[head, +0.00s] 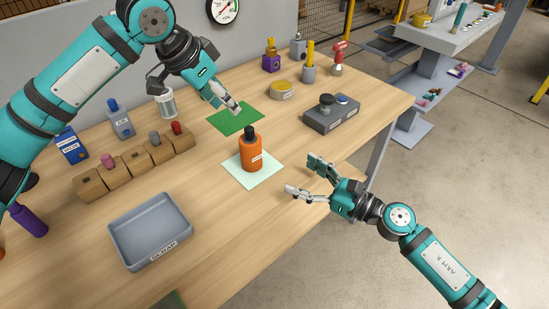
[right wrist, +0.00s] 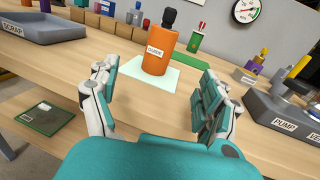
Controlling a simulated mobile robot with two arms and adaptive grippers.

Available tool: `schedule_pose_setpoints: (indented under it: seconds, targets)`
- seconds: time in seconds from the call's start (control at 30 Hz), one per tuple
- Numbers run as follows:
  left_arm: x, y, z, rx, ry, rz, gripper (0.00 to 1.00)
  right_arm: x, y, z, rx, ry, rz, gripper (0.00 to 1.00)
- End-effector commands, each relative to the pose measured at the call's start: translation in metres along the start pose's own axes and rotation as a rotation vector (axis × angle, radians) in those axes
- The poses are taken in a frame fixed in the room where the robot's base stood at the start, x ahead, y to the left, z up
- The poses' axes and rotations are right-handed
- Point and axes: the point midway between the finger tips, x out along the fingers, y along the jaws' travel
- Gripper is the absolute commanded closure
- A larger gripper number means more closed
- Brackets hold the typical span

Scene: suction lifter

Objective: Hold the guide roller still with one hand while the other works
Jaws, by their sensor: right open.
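The guide roller (head: 251,153) is an orange cylinder with a black top, upright on a pale mat (head: 237,175). In the right wrist view the guide roller (right wrist: 160,50) shows its GUIDE label and stands beyond the fingertips. My right gripper (head: 303,178) is open and empty at the table's front edge, its fingers facing the roller but apart from it. My left gripper (head: 226,98) points down over the green mat (head: 236,119), behind the roller and apart from it. Its fingers look close together, and their opening is unclear.
A grey scrap tray (head: 151,229) lies at the front left, and a row of brown blocks (head: 133,163) behind it. A grey pump box (head: 331,116) stands right of the roller. A yellow-topped tin (head: 282,90) and small tools stand at the back. Bare wood surrounds the pale mat.

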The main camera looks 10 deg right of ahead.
Motion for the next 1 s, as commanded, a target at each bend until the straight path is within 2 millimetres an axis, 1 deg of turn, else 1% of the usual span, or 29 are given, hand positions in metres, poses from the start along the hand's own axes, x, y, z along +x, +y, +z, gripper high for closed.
schedule_pose_setpoints:
  seconds: [0.6,0.7,0.8,1.0]
  targets:
    - [0.000,0.000,0.000,0.000,0.000,0.000,0.62,0.121,-0.001,0.001,0.004,-0.004,-0.002,0.20]
    - [0.000,0.000,0.000,0.000,0.000,0.000,0.62,0.137,-0.001,0.001,0.003,-0.002,-0.002,0.20]
    - [0.000,0.000,0.000,0.000,0.000,0.000,0.62,0.148,-0.001,0.000,0.004,-0.001,-0.003,0.20]
    - [0.000,0.000,0.000,0.000,0.000,0.000,0.62,0.158,-0.001,0.000,0.004,0.000,-0.002,0.20]
